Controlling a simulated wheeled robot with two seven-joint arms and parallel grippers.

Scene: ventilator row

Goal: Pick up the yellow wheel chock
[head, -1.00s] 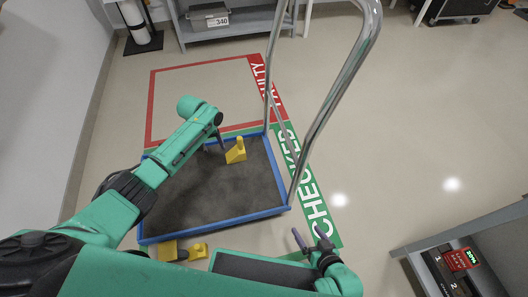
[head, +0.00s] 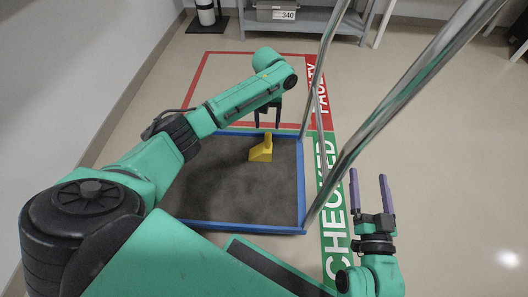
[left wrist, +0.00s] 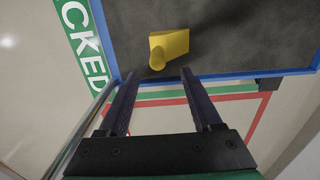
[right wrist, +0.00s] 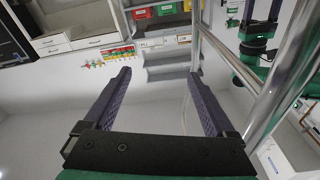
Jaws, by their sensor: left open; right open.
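The yellow wheel chock (head: 261,149) sits on the dark deck of the blue-edged cart (head: 303,190), near its far edge. It also shows in the left wrist view (left wrist: 170,46), just beyond my fingertips and roughly centred between them. My left gripper (head: 267,122) is open and empty, pointing down at the far side of the chock and apart from it. My right gripper (head: 371,180) is open and empty, right of the cart's metal handle, away from the chock. In the right wrist view (right wrist: 150,75) nothing is between its fingers.
The cart's tall metal handle (head: 390,108) rises between my two grippers. Green CHECKED (head: 334,200) and red FAULTY (head: 318,95) markings lie on the floor. A grey shelf (head: 300,27) stands at the back. The floor at right is clear.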

